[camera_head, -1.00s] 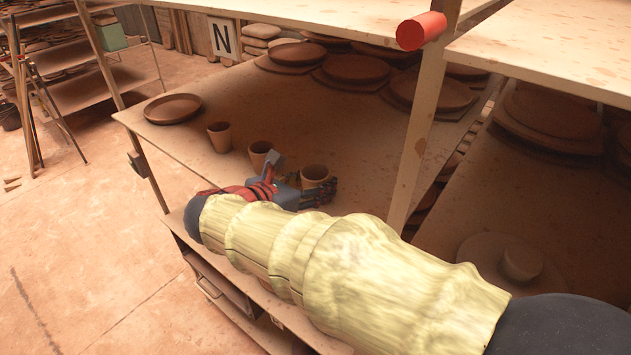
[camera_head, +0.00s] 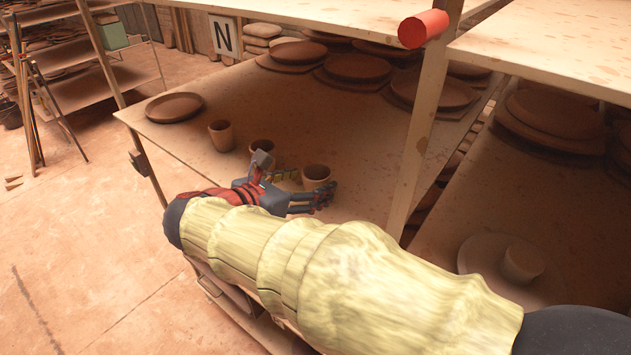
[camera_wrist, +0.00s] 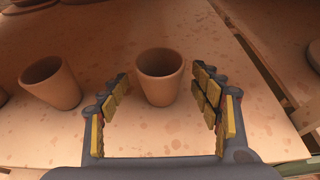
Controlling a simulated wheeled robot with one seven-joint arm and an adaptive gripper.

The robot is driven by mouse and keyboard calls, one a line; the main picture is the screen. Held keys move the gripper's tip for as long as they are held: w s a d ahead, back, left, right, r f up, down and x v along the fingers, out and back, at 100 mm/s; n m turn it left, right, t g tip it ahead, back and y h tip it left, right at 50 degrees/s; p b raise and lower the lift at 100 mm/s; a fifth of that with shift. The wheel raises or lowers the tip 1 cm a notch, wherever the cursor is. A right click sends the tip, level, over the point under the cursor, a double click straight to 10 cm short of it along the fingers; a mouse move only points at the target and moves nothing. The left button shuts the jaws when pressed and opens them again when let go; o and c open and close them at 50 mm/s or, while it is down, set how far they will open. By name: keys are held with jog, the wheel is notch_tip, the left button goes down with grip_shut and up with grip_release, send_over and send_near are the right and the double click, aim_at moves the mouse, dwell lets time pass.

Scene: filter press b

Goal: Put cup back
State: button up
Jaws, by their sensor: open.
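Three terracotta cups stand upright in a row on the shelf board: one at the left (camera_head: 221,137), a middle one (camera_head: 262,147) and a near-right one (camera_head: 317,175). In the wrist view the near-right cup (camera_wrist: 160,78) stands ahead between the fingertips, with its near part close to the tip line. Another cup (camera_wrist: 50,83) stands outside the left finger. My gripper (camera_head: 302,185) is open and empty, low at the board's front edge, with its fingers pointing at the near-right cup. It also shows in the wrist view (camera_wrist: 163,88), with visible gaps beside the cup.
Terracotta plates lie on the board, one at the left (camera_head: 174,107) and several at the back. A wooden post (camera_head: 425,130) with a red cylinder (camera_head: 422,30) rises right of the cups. An upper shelf (camera_head: 550,55) overhangs. Bare board lies behind the cups.

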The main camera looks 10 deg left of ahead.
jog(key=v, duration=0.8)
jog(key=shift+s, duration=0.35)
jog(key=shift+a+r, duration=0.1)
jog(key=shift+a, duration=0.05)
